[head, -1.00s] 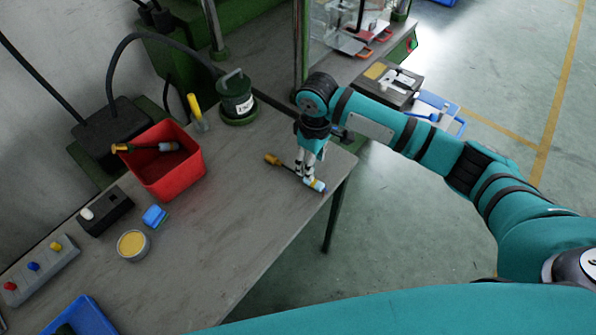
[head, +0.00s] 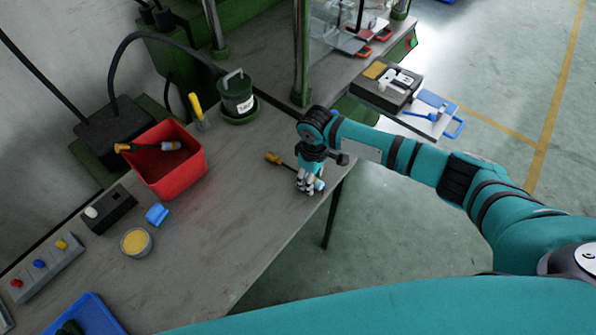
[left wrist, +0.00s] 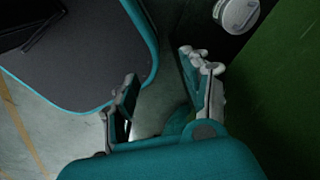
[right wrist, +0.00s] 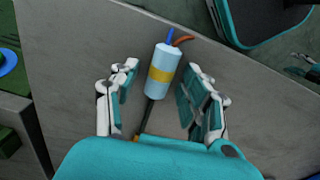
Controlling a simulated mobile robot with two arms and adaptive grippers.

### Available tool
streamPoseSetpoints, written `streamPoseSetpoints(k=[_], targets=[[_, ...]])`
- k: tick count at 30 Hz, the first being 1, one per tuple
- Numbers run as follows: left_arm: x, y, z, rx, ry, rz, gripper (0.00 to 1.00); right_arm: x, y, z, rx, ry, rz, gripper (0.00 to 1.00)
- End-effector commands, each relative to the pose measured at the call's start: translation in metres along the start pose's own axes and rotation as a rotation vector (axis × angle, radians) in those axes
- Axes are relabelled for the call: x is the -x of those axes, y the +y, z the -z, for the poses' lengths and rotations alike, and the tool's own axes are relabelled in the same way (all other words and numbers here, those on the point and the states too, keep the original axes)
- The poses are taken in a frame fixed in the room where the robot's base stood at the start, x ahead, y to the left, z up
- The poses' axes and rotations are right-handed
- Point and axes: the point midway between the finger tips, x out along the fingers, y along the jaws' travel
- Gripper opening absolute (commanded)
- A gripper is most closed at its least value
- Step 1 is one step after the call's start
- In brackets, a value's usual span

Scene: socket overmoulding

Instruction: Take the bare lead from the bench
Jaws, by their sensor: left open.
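The bare lead (right wrist: 163,62) lies on the grey bench (head: 225,225) near its right edge. It has a light blue cylinder with a yellow band, blue and brown wire ends, and a dark cable. In the head view its orange end (head: 272,157) shows, and my fingers partly cover its blue end. My right gripper (head: 309,188) is low over the blue end. In the right wrist view the right gripper (right wrist: 161,70) is open, with a finger on each side of the cylinder and gaps visible. My left gripper (left wrist: 160,68) is open and empty, away from the lead.
A red bin (head: 185,177) holds another lead (head: 150,147). A green pot (head: 237,97), a yellow-handled tool (head: 197,108), a blue clip (head: 157,214), a round tin (head: 136,242) and a button box (head: 40,268) stand on the bench. The bench around the lead is clear.

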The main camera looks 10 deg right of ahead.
Motion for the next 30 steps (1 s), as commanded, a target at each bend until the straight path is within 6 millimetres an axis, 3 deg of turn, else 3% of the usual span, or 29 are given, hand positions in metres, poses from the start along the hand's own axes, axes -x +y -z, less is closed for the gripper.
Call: streamPoseSetpoints(k=[1,10,23,30], targets=[[0.0,0.0,0.0,0.0,0.0,0.0,0.48,0.0,0.0,0.0,0.0,0.0,0.0,0.38],[0.0,0.0,-0.001,0.001,-0.001,0.001,0.48,0.001,0.0,0.0,-0.001,0.0,0.0,0.0],[-0.002,-0.001,-0.001,0.001,-0.001,0.001,0.48,0.005,0.001,0.001,-0.001,0.002,-0.001,0.0],[-0.01,-0.001,-0.002,0.001,-0.001,0.001,0.48,0.032,0.001,0.001,-0.001,0.005,-0.001,0.0]])
